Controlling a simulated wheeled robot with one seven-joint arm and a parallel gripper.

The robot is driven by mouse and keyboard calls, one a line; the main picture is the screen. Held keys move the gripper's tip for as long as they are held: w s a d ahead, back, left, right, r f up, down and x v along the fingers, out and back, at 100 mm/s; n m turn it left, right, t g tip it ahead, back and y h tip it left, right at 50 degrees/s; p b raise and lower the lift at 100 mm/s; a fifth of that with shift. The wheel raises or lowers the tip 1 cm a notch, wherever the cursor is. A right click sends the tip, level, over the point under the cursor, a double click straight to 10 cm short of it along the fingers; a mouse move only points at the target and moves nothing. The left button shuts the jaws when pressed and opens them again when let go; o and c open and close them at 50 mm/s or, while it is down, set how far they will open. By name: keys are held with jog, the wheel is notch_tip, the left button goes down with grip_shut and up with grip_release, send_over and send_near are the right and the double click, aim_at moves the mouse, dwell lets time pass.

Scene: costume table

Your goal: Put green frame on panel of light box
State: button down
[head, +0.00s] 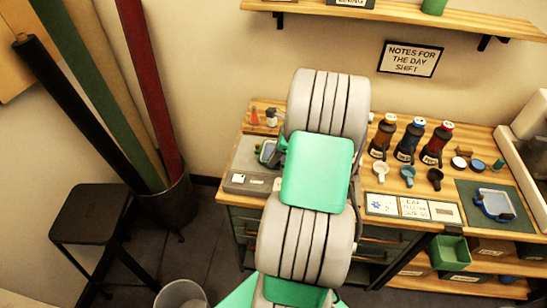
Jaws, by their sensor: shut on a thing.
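The light box (243,182) is a low grey box at the left end of the wooden table, with a small pale label on its front part. Its right side is hidden behind my arm. A small piece of green (282,143), which looks like the edge of the green frame, shows just left of my arm over the back right of the box. My gripper (274,154) shows only as small dark parts there, shut on the green frame. Most of the gripper and frame is hidden by my arm. I cannot tell whether the frame touches the panel.
A blue frame (494,204) lies on a dark green mat (470,188) at the right. Three bottles (409,140), small cups (407,173) and label cards (412,207) stand right of my arm. An orange-tipped bottle (255,117) stands behind the box. A stool (88,212) is left.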

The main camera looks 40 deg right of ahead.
jog(key=shift+d+f, duration=0.1)
jog(key=c, duration=1.5)
grip_release()
jog(key=shift+o, duration=0.2)
